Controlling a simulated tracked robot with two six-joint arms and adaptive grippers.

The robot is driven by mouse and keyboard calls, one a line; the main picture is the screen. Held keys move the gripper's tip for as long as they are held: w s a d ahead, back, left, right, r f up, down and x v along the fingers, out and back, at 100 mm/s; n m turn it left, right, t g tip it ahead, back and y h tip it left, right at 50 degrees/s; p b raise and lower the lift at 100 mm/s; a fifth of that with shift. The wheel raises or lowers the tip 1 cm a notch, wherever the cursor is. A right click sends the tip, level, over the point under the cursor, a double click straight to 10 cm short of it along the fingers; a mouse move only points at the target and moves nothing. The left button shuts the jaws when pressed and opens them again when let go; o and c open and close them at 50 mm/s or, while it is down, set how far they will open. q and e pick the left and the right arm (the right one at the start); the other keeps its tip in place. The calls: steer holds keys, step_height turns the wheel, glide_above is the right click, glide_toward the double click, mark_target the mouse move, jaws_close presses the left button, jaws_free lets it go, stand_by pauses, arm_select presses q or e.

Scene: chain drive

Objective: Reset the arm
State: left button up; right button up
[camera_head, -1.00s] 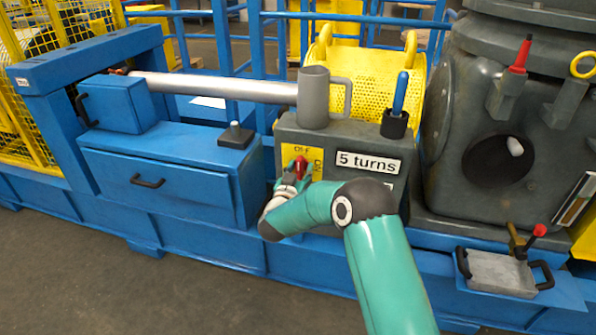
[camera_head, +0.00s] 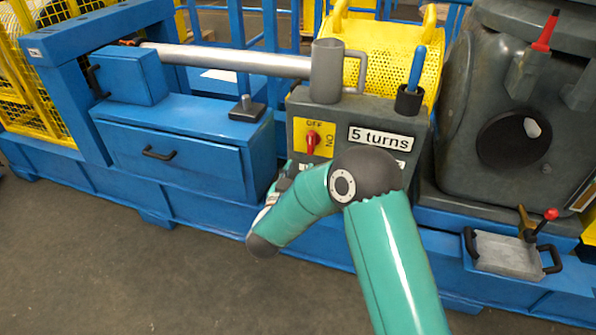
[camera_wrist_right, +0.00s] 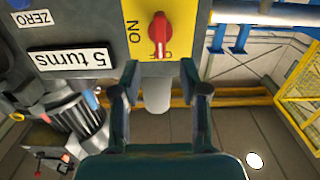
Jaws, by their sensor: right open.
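The red switch knob (camera_head: 311,141) sits on a yellow OFF/ON plate (camera_head: 303,150) on the front of the grey control box (camera_head: 375,118). In the head view the knob's handle looks about upright. My right gripper (camera_head: 284,178) is just below and left of the plate, partly hidden by my own wrist. In the right wrist view, which is upside down, my right gripper (camera_wrist_right: 160,74) has its two fingers apart with nothing between them. The red knob (camera_wrist_right: 160,35) lies beyond the fingertips, apart from them. My left gripper is not in view.
A grey tray (camera_head: 510,256) is at lower right. The floor in front is clear.

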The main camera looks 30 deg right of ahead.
stand_by(0.5)
step_height(320, 180, down, 10)
steer(key=s+d+n+y, duration=0.1)
steer(key=s+n+y, duration=0.2)
steer(key=s+a+f+n+g+y, duration=0.2)
steer(key=s+a+f+g+y, duration=0.1)
steer(key=s+a+f+y, duration=0.55)
steer(key=s+a+f+n+g+y, duration=0.25)
steer(key=s+a+f, duration=0.35)
steer(key=f, duration=0.5)
steer(key=s+a+f+g+y, duration=0.1)
steer(key=s+a+g+y, duration=0.1)
steer(key=s+a+g, duration=0.3)
steer(key=s+a+g+y, duration=0.1)
steer(key=s+a+y, duration=0.15)
steer(key=s, duration=0.45)
step_height(320, 180, up, 20)
steer(key=p, duration=2)
steer(key=shift+w+h, duration=0.15)
steer(key=shift+h, duration=0.2)
